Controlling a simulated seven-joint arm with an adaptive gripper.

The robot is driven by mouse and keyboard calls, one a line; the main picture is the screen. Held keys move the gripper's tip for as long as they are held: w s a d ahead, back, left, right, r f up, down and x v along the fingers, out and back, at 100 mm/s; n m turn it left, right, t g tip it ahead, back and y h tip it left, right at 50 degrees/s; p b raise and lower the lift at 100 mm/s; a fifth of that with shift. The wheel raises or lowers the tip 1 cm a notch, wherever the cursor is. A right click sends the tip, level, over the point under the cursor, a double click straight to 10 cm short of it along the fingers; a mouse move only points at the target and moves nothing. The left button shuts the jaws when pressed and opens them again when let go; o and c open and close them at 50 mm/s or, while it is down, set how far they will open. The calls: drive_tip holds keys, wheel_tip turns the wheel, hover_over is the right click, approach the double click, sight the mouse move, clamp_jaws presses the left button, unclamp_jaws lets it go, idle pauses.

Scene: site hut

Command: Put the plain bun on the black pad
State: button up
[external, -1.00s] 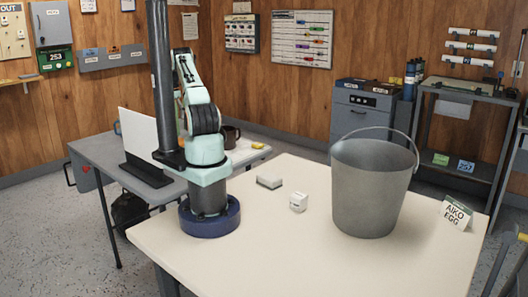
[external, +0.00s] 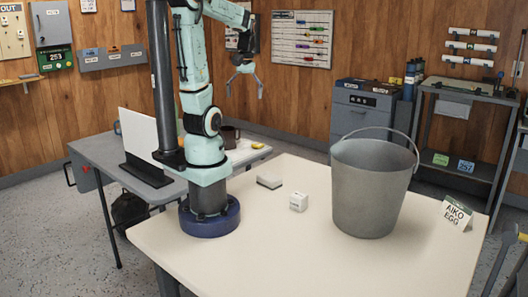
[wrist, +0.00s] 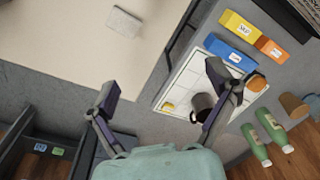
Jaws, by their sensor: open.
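My gripper (external: 246,90) is raised high above the back of the cream table, open and empty. In the wrist view its two fingers (wrist: 160,78) are spread wide above the gap between the cream table and the grey side table. A small round orange-brown thing (wrist: 256,83) lies beside the right finger at the edge of a white gridded tray (wrist: 178,88); it may be the plain bun, but I cannot tell. I cannot make out the black pad in either view; the bucket hides part of the cream table.
A large grey bucket (external: 368,190) stands on the cream table (external: 300,265), with a white box (external: 298,201), a grey-white block (external: 270,181) and a name card (external: 456,213). A dark mug (wrist: 203,107) stands on the tray. Green bottles (wrist: 256,143) lie beyond it.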

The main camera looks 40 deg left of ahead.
drive_tip(key=s+d+f+m, duration=0.3)
drive_tip(key=s+d+m, duration=0.1)
drive_tip(key=s+m, duration=0.3)
drive_tip(key=shift+s+d+f, duration=0.3)
drive_tip(key=shift+s, duration=0.6)
